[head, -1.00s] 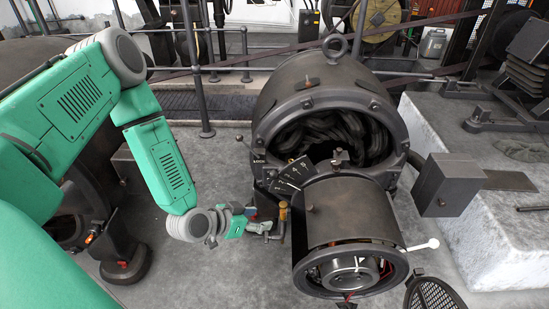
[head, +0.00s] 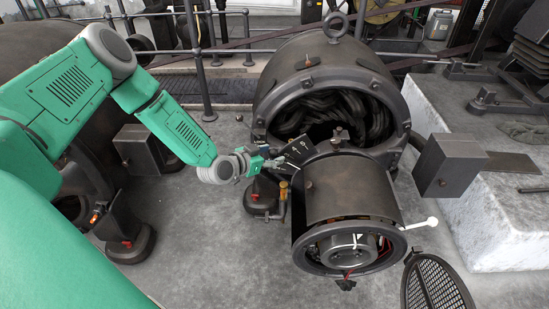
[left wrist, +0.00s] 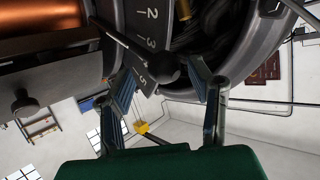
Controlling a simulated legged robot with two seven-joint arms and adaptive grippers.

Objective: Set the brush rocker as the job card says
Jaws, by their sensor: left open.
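The dynamo (head: 318,75) shows in the head view, with a dark drum (head: 345,190) in front. A dark numbered scale plate (head: 294,150) sits at its left side; it also shows in the left wrist view (left wrist: 147,30), where 2, 3 and what looks like 5 can be read. A black ball knob (left wrist: 167,68) stands in front of the plate, with a thin rod beside it. My left gripper (head: 273,163) is open, its fingers on either side of the knob; contact cannot be told. My right gripper and a job card are not in view.
A mesh cover (head: 436,287) hangs at the lower right. A dark box (head: 449,166) stands beside the pale block (head: 495,215). Brass-topped pipework (head: 283,190) lies just below my left gripper.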

